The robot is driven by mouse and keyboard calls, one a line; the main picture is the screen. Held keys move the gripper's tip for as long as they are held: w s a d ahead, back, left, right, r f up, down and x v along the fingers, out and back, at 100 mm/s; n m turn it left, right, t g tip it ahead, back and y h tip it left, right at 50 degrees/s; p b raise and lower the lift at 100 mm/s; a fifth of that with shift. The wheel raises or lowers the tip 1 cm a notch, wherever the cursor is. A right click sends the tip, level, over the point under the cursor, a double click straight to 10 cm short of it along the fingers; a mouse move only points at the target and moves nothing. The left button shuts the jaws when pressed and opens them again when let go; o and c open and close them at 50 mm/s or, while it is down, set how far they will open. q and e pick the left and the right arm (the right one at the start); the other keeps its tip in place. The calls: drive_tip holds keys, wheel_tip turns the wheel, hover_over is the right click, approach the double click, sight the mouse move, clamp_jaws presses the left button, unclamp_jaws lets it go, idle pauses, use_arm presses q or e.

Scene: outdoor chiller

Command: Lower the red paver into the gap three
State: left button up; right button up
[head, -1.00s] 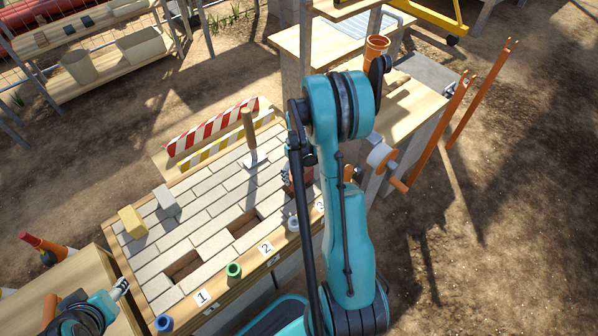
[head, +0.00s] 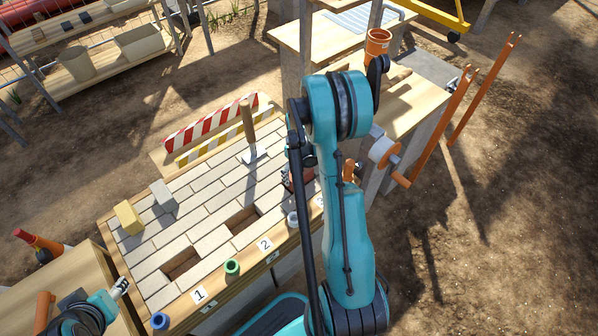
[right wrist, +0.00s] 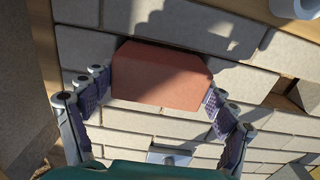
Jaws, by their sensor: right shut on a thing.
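The red paver (right wrist: 160,75) lies between the fingers of my right gripper (right wrist: 158,90) in the right wrist view, level with the grey pavers around it or close to it. A dark strip shows along its upper edge; the rest of gap three is hidden under the paver. In the head view my right arm covers most of this spot, and only a sliver of red shows beside the right gripper (head: 291,175). My left gripper (head: 121,287) is at the lower left, away from the paving, too small to tell its jaws.
Gap one (head: 181,263) and gap two (head: 243,220) are empty. A green cup (head: 232,267) and a blue cup (head: 160,320) line the front edge.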

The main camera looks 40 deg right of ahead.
drive_tip(key=shift+f+b, duration=0.6)
drive_tip(key=shift+f, duration=0.7)
drive_tip(key=shift+r, duration=0.15)
drive_tip(key=o, duration=1.7)
